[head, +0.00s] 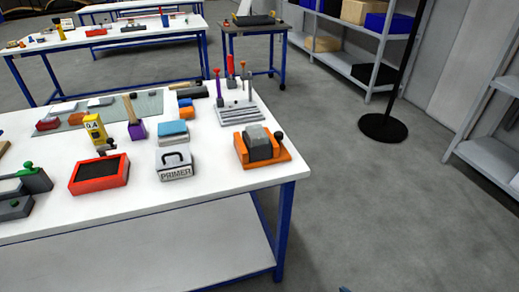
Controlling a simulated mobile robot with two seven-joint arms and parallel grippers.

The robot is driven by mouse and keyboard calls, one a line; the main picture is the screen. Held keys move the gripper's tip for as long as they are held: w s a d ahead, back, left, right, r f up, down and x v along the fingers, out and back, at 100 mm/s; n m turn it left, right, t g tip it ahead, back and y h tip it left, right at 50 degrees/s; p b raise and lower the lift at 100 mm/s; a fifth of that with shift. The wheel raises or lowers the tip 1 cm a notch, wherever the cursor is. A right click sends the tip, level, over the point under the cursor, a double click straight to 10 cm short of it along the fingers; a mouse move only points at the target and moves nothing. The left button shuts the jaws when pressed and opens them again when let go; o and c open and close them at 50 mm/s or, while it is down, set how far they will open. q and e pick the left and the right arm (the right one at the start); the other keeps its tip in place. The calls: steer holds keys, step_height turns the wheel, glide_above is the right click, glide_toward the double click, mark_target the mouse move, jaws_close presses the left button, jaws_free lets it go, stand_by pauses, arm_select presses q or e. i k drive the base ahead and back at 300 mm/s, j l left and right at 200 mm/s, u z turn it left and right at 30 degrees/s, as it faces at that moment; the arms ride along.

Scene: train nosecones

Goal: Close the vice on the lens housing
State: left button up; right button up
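An orange-based, vice-like fixture (285,155) stands near the right end of the white table, with a black knob at its right. A grey block (259,144) sits in it between orange end parts; it may be the lens housing, but I cannot tell for sure. I cannot tell whether the jaws touch the block. A second device, grey and green with a green knob (30,178), is partly cut off at the left edge and could also be a vice.
The white table (225,200) also holds a PRIMER box (175,163), a red-framed black tray (99,174), a yellow 0.4 block (95,128) and a grey tool rack (238,112). A black pole on a round base (383,127) stands right.

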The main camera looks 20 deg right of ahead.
mark_target(278, 135)
steer(key=i+l+u, duration=0.2)
steer(key=i+l, duration=0.15)
steer(key=l, duration=0.25)
steer(key=i+l+u, duration=0.2)
steer(key=l, duration=0.45)
steer(key=i, duration=0.1)
